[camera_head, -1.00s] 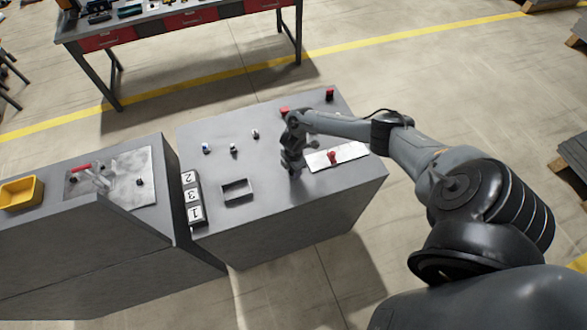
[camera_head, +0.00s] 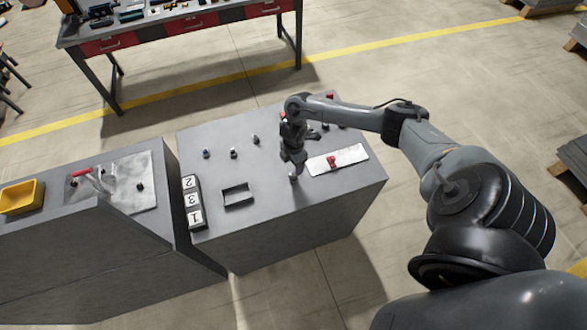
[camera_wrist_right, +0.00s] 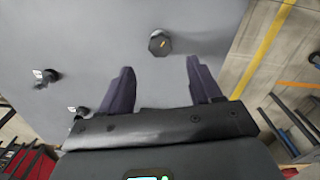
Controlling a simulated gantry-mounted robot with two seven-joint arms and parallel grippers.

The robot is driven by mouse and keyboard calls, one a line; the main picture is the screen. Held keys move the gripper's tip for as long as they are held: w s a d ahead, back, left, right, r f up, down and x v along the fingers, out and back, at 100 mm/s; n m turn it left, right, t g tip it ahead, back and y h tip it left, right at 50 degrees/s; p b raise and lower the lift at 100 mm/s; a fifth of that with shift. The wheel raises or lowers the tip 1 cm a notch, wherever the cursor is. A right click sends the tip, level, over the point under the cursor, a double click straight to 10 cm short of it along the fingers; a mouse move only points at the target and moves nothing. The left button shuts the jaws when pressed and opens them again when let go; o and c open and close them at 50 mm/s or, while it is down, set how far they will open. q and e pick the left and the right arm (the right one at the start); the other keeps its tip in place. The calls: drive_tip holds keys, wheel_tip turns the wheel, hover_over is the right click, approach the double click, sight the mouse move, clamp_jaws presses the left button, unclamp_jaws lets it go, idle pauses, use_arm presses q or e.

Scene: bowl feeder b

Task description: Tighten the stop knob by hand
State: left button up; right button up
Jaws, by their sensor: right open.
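A dark faceted knob with an orange mark (camera_wrist_right: 160,43) stands on the grey cabinet top in the right wrist view. It looks like the stop knob, and seems to be the small knob (camera_head: 293,177) just below my gripper in the head view. My right gripper (camera_head: 294,163) points down over the cabinet, close to this knob. In the wrist view the two fingers of my right gripper (camera_wrist_right: 158,75) are spread wide with nothing between them. The knob lies beyond the fingertips, roughly in line with the gap. My left gripper does not show.
A pale plate (camera_head: 350,157) with a red knob (camera_head: 332,161) lies right of my gripper. Several small switches (camera_head: 234,152), an open black tray (camera_head: 237,195) and a numbered block (camera_head: 192,201) are to the left. A lower cabinet with a yellow bin (camera_head: 21,197) stands further left.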

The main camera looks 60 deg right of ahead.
drive_tip(key=shift+r, duration=1.55)
